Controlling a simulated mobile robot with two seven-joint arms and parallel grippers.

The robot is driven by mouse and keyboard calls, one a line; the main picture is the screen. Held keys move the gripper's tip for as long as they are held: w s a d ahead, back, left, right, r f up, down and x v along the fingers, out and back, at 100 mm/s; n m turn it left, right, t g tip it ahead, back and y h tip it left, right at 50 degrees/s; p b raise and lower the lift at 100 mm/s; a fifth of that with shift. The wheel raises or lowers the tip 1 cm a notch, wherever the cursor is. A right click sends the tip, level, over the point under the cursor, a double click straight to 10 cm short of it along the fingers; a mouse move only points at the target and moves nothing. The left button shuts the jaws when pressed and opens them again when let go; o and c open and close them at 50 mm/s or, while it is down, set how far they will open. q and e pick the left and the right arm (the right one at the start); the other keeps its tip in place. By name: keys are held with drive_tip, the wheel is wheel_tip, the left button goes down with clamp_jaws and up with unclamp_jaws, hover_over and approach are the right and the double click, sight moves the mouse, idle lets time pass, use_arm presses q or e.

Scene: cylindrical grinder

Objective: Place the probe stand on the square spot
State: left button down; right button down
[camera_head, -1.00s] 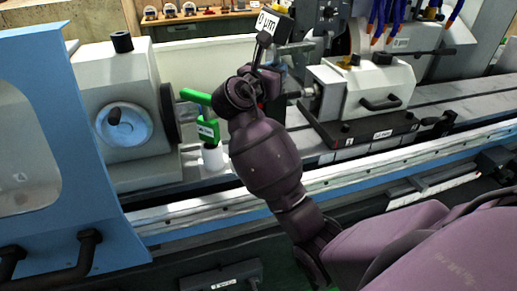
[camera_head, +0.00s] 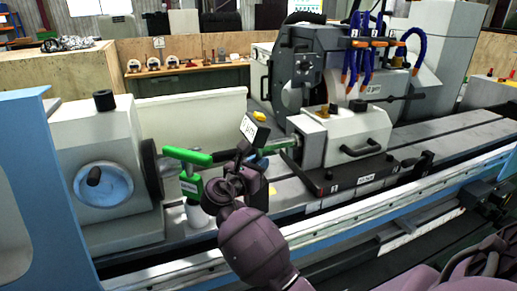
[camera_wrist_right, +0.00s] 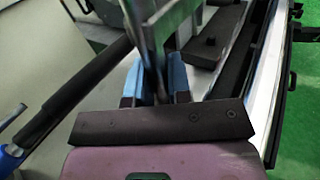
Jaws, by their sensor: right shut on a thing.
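The probe stand shows in the head view as a dark upright with a small display (camera_head: 254,131) at its top and a dark block (camera_head: 258,190) low down. My right gripper (camera_wrist_right: 156,82) is shut on its grey post, which stands between the two blue-grey fingers in the right wrist view. In the head view my purple wrist hides most of the gripper and part of the stand. It is over the machine bed, between the headstock and tailstock; I cannot tell whether the base touches. I cannot make out the square spot. My left gripper is out of view.
The grey headstock (camera_head: 98,150) is further left, the tailstock (camera_head: 345,138) right. Slotted bed (camera_head: 455,130) is free at the far right. A blue-edged rail runs in front.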

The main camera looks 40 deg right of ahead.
drive_tip(key=shift+f, duration=0.8)
drive_tip(key=w, duration=0.2)
drive_tip(key=w+d+f+p, duration=0.1)
drive_tip(key=w, duration=0.1)
drive_tip(key=shift+f, duration=0.2)
drive_tip(key=c, duration=1.1)
unclamp_jaws()
drive_tip(key=shift+s+f, duration=0.1)
drive_tip(key=shift+f, duration=0.05)
drive_tip(key=shift+o, duration=0.2)
